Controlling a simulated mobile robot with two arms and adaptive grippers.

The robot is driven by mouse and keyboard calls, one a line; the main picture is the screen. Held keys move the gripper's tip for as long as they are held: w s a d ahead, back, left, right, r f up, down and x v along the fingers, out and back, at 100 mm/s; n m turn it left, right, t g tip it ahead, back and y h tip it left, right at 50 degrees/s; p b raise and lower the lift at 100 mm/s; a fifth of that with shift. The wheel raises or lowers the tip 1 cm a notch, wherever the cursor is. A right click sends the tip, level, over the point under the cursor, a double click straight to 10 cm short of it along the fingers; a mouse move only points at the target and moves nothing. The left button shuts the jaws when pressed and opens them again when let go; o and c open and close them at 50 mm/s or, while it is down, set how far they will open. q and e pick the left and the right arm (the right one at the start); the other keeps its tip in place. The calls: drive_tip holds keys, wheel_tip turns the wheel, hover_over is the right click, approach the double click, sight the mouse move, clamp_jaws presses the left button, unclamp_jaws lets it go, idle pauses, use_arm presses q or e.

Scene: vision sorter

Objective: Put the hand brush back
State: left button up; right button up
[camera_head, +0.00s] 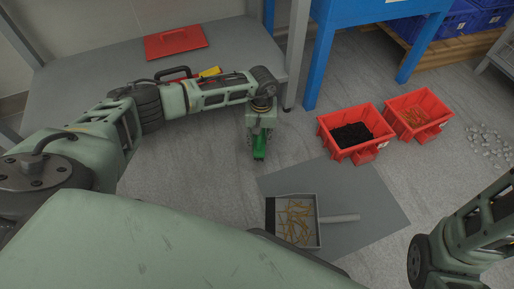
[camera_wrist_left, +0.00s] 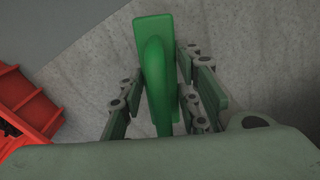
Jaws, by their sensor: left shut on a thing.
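My left gripper (camera_head: 260,138) hangs pointing down over the grey floor, left of the grey mat. It is shut on the green hand brush (camera_head: 260,154). In the left wrist view the brush (camera_wrist_left: 154,62) lies between the two fingers of the gripper (camera_wrist_left: 162,98), and its near end is hidden by my wrist. I cannot tell whether the brush touches the floor. My right arm shows at the lower right of the head view, but its gripper is out of the picture.
A dustpan (camera_head: 319,206) with yellowish bits lies on the grey mat (camera_head: 372,207). Red bins stand behind it, one with black pieces (camera_head: 364,153), one with orange pieces (camera_head: 440,126). A grey table (camera_head: 85,70) carries a red lid (camera_head: 175,42). A blue table leg (camera_head: 322,62) stands behind.

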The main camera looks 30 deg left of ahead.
use_arm(q)
drive_tip(key=shift+s+a+f, duration=0.2)
drive_tip(key=shift+a+f, duration=0.15)
drive_tip(key=shift+a, duration=0.05)
wheel_tip(320, 180, down, 4)
drive_tip(key=b, duration=0.3)
drive_tip(key=shift+b, duration=0.35)
drive_tip(key=shift+r, duration=0.15)
drive_tip(key=o, duration=1.3)
drive_tip(key=shift+c, duration=0.2)
